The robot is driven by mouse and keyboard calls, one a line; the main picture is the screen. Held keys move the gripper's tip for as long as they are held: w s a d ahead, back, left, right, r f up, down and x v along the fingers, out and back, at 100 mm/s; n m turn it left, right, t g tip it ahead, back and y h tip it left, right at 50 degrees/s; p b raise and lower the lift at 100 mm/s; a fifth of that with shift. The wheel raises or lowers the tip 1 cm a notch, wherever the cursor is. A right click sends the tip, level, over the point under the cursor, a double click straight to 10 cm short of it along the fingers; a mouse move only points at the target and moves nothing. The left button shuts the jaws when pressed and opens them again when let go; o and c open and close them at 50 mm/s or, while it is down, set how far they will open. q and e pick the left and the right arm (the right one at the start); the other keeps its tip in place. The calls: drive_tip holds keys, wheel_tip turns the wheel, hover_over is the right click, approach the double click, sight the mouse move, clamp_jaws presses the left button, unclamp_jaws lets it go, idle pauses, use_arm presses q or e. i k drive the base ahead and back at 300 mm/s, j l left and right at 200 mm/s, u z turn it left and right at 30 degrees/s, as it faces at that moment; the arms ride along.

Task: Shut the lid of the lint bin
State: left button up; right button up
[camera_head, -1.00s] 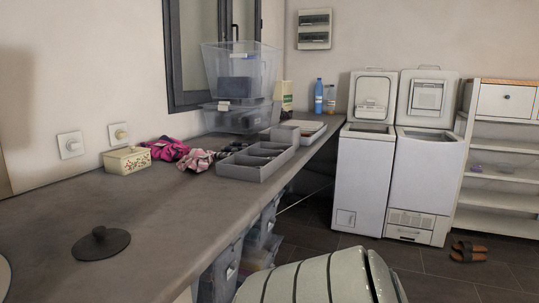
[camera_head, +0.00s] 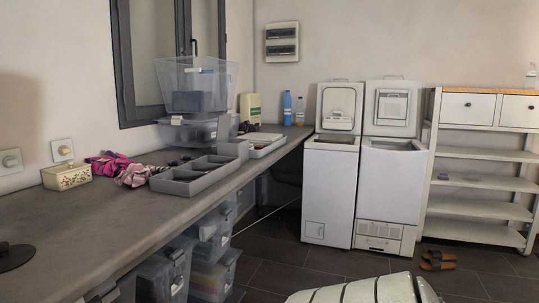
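I cannot make out with certainty which thing is the lint bin. A pale, rounded, ribbed thing (camera_head: 362,292) with dark bands rises from the bottom edge, right of the middle. Most of it is cut off, and I cannot tell whether it is a bin or a lid. A dark round disc (camera_head: 14,256) with a knob, like a loose lid, lies flat on the counter at the left edge, partly cut off. Neither of my grippers is in view.
A long grey counter (camera_head: 100,228) runs along the left wall, with a grey divided tray (camera_head: 185,187), a floral box (camera_head: 67,177) and stacked clear bins (camera_head: 193,80). Two toploaders (camera_head: 329,190) (camera_head: 390,195) stand open at the back. Sandals (camera_head: 437,261) lie on otherwise clear floor (camera_head: 275,275).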

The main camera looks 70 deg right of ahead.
sight(223, 123)
drive_tip(key=z, duration=2)
drive_tip(key=l+u, duration=0.1)
drive_tip(key=u, duration=0.3)
drive_tip(key=l+u, duration=0.15)
drive_tip(key=u, duration=0.25)
drive_tip(key=l+u, duration=0.15)
drive_tip(key=u, duration=0.25)
drive_tip(key=l+u, duration=0.2)
drive_tip(key=l, duration=0.15)
drive_tip(key=k+l+u, duration=0.25)
drive_tip(key=l+u, duration=0.2)
drive_tip(key=l, duration=0.25)
drive_tip(key=k+l+u, duration=0.1)
drive_tip(key=l, duration=0.25)
drive_tip(key=k+l+u, duration=0.1)
drive_tip(key=k+l, duration=0.15)
drive_tip(key=k+l+u, duration=0.1)
drive_tip(key=l, duration=0.25)
drive_tip(key=k, duration=0.05)
